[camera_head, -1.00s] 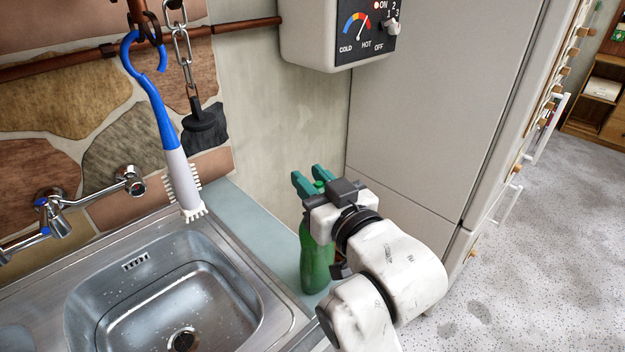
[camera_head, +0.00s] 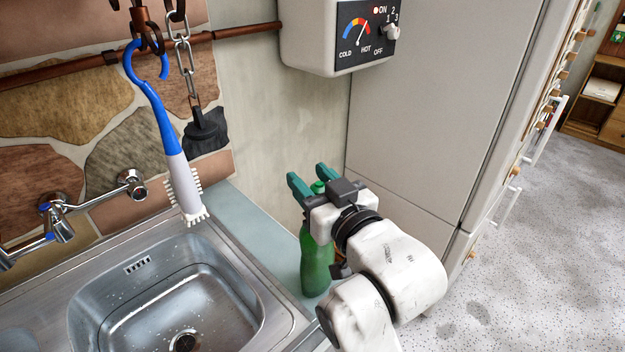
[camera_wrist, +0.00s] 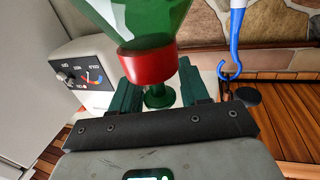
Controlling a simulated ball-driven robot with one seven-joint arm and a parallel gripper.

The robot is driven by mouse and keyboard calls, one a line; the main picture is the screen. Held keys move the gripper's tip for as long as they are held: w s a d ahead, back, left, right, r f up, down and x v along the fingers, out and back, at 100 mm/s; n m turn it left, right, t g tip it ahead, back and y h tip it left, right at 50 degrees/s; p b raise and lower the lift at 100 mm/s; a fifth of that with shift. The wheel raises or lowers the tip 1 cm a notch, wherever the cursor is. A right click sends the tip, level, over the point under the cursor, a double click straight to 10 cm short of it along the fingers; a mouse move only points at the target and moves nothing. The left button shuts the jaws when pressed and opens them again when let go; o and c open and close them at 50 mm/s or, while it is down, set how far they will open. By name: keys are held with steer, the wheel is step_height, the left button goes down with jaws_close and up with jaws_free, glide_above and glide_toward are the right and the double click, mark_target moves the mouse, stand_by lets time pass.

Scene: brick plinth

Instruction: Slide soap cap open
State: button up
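The soap bottle (camera_head: 316,262) is green and stands upright on the counter strip right of the sink. Its upper part is partly hidden by my gripper in the head view. In the wrist view the bottle (camera_wrist: 150,18) shows a red collar (camera_wrist: 148,65) and a green cap (camera_wrist: 158,97). My gripper (camera_head: 312,180) is at the top of the bottle, its two teal fingers on either side of the cap. In the wrist view, gaps show between the cap and both fingers (camera_wrist: 158,90). The gripper is open and holds nothing.
A steel sink (camera_head: 255,275) lies to the left, with a wall tap (camera_head: 60,215). A blue-and-white brush (camera_head: 180,170) and a black plug on a chain (camera_head: 205,130) hang above it. A heater box (camera_head: 310,40) is on the wall. A tall grey cabinet (camera_head: 430,100) stands to the right.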

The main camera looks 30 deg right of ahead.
steer(key=shift+o, duration=0.8)
steer(key=shift+s, duration=0.2)
steer(key=s+p, duration=0.3)
steer(key=s, duration=0.7)
steer(key=shift+s+d, duration=0.2)
steer(key=shift+d, duration=0.1)
